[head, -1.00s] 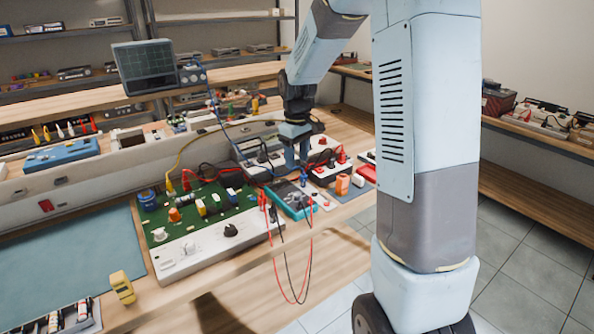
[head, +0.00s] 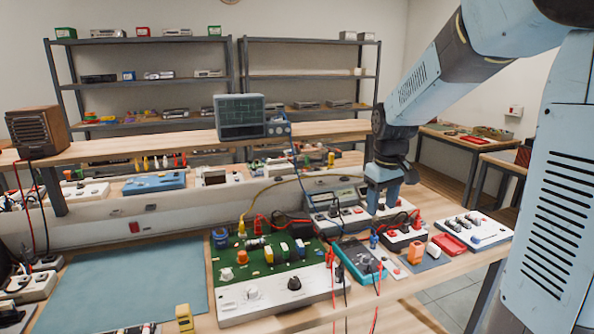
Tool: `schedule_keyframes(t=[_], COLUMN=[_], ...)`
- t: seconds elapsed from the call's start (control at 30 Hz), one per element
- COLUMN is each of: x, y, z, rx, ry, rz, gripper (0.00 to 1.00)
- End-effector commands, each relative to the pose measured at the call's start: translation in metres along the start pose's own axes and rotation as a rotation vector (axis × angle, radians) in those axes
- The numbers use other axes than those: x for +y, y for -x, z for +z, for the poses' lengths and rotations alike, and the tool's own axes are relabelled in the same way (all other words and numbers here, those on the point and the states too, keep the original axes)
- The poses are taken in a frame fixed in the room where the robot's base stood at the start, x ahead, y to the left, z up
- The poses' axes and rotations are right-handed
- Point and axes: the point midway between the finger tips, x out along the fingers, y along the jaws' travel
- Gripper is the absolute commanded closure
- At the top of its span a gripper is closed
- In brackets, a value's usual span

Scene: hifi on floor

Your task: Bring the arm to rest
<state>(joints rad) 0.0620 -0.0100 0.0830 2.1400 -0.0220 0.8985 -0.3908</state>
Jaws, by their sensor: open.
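My arm enters from the upper right of the head view and reaches over the workbench (head: 405,309). My gripper (head: 383,207) points down above the back right part of the bench, by the instrument boxes. It is open, and I see nothing held in it. The small gap between its fingers and the boxes is hard to judge. A green circuit board unit (head: 268,310) lies to its left and nearer. A teal meter (head: 358,260) lies in front of it, with red and black leads hanging over the bench edge.
A red-buttoned box (head: 403,238), an orange block (head: 415,252) and a white switch box (head: 472,231) crowd the bench near the gripper. A screen (head: 240,117) stands on the raised shelf behind. A blue-green mat (head: 135,285) at left is mostly bare.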

Motion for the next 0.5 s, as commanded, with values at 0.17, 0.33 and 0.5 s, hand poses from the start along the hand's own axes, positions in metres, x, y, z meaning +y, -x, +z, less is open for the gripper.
schedule_keyframes(t=[0.17,0.33,0.5], x=[-0.013,-0.027,-0.04], y=[0.035,0.06,0.08], z=[0.033,0.065,0.098], rx=[0.061,0.118,0.178], ry=[-0.07,-0.139,-0.209], rz=[0.03,0.051,0.066], gripper=[0.46,0.46,0.46])
